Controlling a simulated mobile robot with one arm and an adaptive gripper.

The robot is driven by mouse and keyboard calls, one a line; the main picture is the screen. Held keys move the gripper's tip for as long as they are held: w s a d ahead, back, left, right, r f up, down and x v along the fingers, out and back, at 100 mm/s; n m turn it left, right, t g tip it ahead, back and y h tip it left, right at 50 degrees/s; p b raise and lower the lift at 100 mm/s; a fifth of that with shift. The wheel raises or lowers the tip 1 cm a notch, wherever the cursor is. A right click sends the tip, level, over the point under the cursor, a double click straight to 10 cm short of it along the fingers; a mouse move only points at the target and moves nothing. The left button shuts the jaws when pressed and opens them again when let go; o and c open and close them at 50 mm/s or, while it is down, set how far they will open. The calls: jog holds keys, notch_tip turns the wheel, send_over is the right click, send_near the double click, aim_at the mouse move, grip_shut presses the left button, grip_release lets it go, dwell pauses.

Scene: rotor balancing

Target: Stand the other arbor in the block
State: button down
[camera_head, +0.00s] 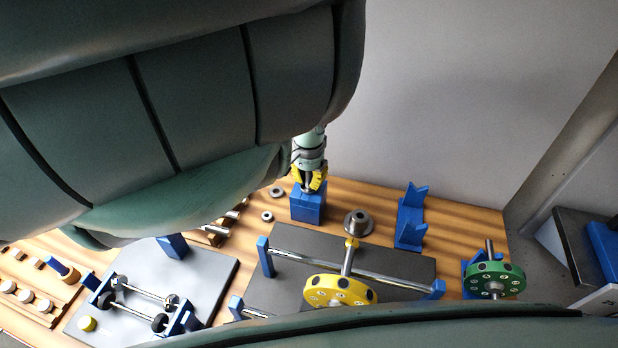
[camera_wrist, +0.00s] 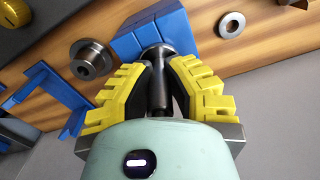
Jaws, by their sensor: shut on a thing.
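My gripper (camera_head: 311,184) is just above the blue block (camera_head: 308,208) at the back of the bench. In the wrist view its yellow fingers (camera_wrist: 158,75) are shut on a dark grey metal arbor (camera_wrist: 158,92). The arbor's far end meets the top of the blue block (camera_wrist: 128,42) there. I cannot tell how deep it sits in the block, as the fingers hide much of it in the head view. Another arbor (camera_head: 349,258) passes through the yellow rotor (camera_head: 340,290), over the rails at the front middle.
A flanged grey collar (camera_head: 357,224) and a blue V-stand (camera_head: 411,218) stand right of the block. A green rotor (camera_head: 495,279) with its shaft sits on a blue stand at the far right. A grey plate with rollers (camera_head: 140,290) lies at left. Small washers (camera_head: 276,191) lie near the block.

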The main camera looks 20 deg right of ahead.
jog(key=c, duration=1)
grip_release()
jog(key=shift+o, duration=0.2)
jog(key=shift+r, duration=0.1)
